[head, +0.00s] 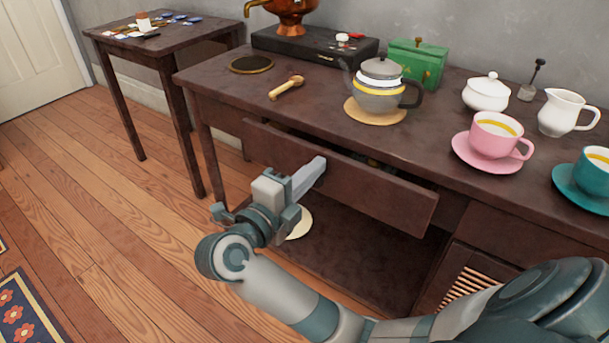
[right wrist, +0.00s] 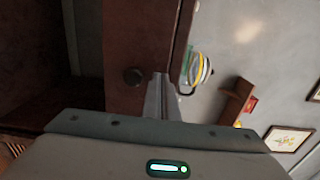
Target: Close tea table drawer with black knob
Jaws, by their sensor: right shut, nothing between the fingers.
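The tea table drawer (head: 385,190) is pulled part way out, with a dark gap between its front and the table top. Its front also shows in the right wrist view (right wrist: 140,40), with the round black knob (right wrist: 133,76) on it. In the head view the knob is hidden behind my right gripper. My right gripper (head: 318,165) is shut and empty, its fingertips at the drawer front. In the right wrist view its fingers (right wrist: 160,85) are beside the knob, not around it. I cannot tell whether they touch the wood. My left gripper is not in view.
The tea table (head: 225,85) holds a grey teapot (head: 378,88), a wooden scoop (head: 287,87), a green box (head: 418,60), a pink cup (head: 493,137) and a white pitcher (head: 567,112). A side table (head: 155,45) stands at left. The floor (head: 110,200) in front is clear.

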